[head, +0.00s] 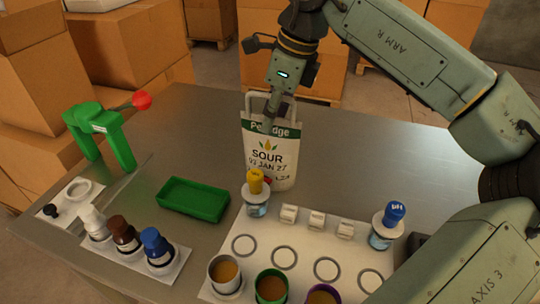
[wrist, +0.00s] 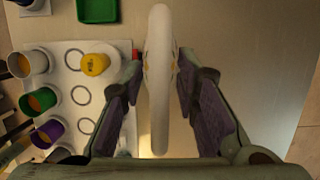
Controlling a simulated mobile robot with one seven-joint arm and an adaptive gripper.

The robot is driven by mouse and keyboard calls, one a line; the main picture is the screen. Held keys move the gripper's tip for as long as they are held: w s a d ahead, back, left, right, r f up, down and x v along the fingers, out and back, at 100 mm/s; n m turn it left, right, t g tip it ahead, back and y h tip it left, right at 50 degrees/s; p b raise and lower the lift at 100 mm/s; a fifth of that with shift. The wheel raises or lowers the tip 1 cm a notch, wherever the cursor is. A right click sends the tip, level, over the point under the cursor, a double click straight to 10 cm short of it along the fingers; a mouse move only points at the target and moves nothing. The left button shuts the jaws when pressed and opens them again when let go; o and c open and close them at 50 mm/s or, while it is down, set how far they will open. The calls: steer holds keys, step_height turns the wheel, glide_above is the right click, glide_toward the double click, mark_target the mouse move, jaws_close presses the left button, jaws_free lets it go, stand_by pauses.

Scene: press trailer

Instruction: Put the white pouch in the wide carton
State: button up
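The white pouch (head: 268,155) stands upright on the metal table, with a looped handle on top and "SOUR" printed on its front. In the wrist view the pouch (wrist: 160,100) is seen from above as a narrow white shape. My gripper (head: 270,122) is lowered over the pouch's top from above. In the wrist view its fingers (wrist: 162,72) are apart, one on each side of the pouch, with a small gap visible at each side. Several cardboard boxes stand around the table; I cannot tell which is the wide carton.
A white board (head: 305,245) with cups and yellow- and blue-capped bottles lies close in front of the pouch. A green tray (head: 193,198), a green press (head: 100,130) with a red knob and a bottle rack (head: 135,262) are to the left. The table behind the tray is clear.

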jaws_close()
stand_by(0.3)
steer(key=shift+r, duration=0.1)
stand_by(0.7)
